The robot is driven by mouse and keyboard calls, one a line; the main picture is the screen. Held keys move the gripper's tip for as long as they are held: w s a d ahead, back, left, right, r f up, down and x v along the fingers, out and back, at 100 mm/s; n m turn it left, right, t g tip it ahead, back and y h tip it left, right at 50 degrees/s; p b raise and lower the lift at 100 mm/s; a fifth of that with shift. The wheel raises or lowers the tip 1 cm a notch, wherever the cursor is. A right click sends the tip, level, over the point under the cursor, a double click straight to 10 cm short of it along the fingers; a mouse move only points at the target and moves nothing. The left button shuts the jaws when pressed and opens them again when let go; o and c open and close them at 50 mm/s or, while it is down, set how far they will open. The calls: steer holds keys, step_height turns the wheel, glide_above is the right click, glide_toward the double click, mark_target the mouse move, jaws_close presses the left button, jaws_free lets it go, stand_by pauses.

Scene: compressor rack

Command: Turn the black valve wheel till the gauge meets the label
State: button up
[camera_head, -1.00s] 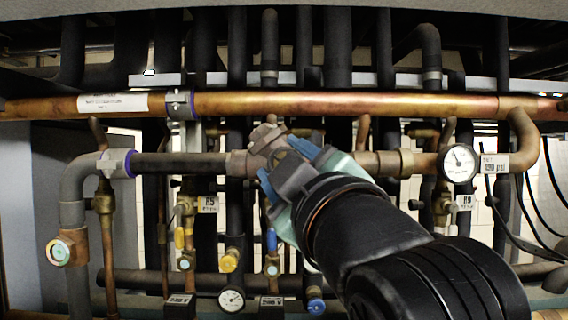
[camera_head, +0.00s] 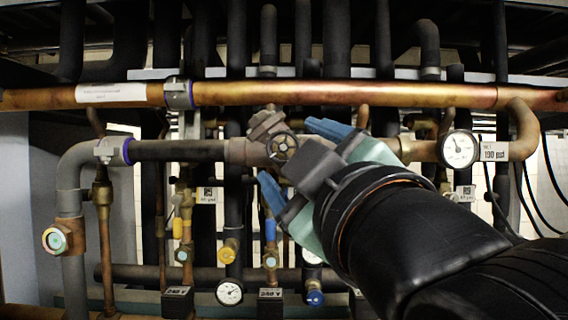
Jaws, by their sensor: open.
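The black valve wheel (camera_head: 281,147) sits on a brass valve body (camera_head: 266,122) in the middle of the horizontal pipe. My gripper (camera_head: 290,158) is in front of it, its blue-tipped fingers spread apart above right and below left of the wheel. I cannot tell whether a finger touches the rim. The white round gauge (camera_head: 458,149) is on the same pipe at the right; its needle is too small to read surely. The label (camera_head: 494,151) beside it seems to read 190 psi. My gripper and arm hide the pipe just right of the wheel.
A copper pipe (camera_head: 350,94) runs across just above the valve. Vertical pipes stand close behind. Below are small valves with yellow (camera_head: 229,251) and blue (camera_head: 314,297) caps, and a lower gauge (camera_head: 229,291). Black cables hang at the right.

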steer(key=b+v, duration=0.3)
steer(key=v, duration=0.5)
steer(key=shift+s+f, duration=0.15)
steer(key=shift+s, duration=0.2)
steer(key=shift+d, duration=0.1)
steer(key=a+m+t+h, duration=0.1)
steer(key=m+t+h, duration=0.1)
steer(key=m, duration=0.2)
steer(key=s+a+f+m+t+h, duration=0.1)
steer(key=m+t+h, duration=0.1)
steer(key=m, duration=0.3)
steer(key=s+a+m+t+h, duration=0.1)
steer(key=m+t+h, duration=0.1)
steer(key=m+t, duration=0.1)
steer(key=shift+s+a+f+m+t, duration=0.2)
steer(key=shift+a+m+t, duration=0.15)
steer(key=shift+m, duration=0.45)
stand_by(2.2)
